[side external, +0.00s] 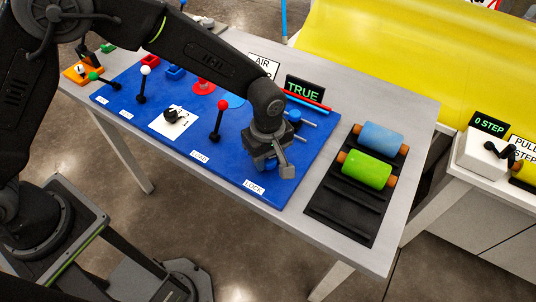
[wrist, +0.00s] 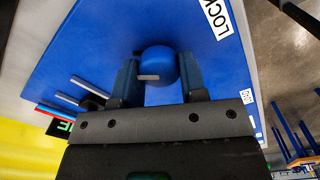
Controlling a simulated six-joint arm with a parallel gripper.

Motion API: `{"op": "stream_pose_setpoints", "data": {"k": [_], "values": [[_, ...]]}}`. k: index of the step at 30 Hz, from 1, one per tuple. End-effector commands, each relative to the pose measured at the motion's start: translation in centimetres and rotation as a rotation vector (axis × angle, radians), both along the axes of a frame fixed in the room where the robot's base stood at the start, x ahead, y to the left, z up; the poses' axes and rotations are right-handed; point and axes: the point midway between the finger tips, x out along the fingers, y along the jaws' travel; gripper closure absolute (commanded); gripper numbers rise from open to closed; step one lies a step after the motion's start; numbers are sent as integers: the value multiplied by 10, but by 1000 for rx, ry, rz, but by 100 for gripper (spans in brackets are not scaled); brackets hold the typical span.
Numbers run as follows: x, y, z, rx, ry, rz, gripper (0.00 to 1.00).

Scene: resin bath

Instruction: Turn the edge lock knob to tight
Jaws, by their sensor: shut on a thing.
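The edge lock knob (wrist: 158,66) is a round blue knob with a pale grey mark on its face, seen in the wrist view between my fingers. My gripper (wrist: 158,80) is shut on it, with one finger on each side. In the side external view my gripper (side external: 267,158) points down at the near right part of the blue panel (side external: 225,168), and it mostly hides the knob there. The white LOCK label (side external: 254,188) lies on the panel near the gripper; it also shows in the wrist view (wrist: 217,18).
A red-topped lever (side external: 221,106), a white-topped lever (side external: 145,71) and a black dial (side external: 171,117) stand left of my gripper. A display (side external: 304,91) reads TRUE behind it. Blue (side external: 382,138) and green (side external: 367,170) rolls lie on a black rack (side external: 340,209) to the right.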

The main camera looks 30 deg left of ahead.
Motion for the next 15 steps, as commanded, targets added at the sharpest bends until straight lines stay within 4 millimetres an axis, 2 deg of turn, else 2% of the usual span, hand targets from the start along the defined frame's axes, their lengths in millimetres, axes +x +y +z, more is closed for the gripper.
{"op": "stream_pose_setpoints", "data": {"k": [7, 15], "values": [[0, 0, 1, -1, -2, 140, 85], [0, 0, 1, 0, -2, 208, 85]]}}
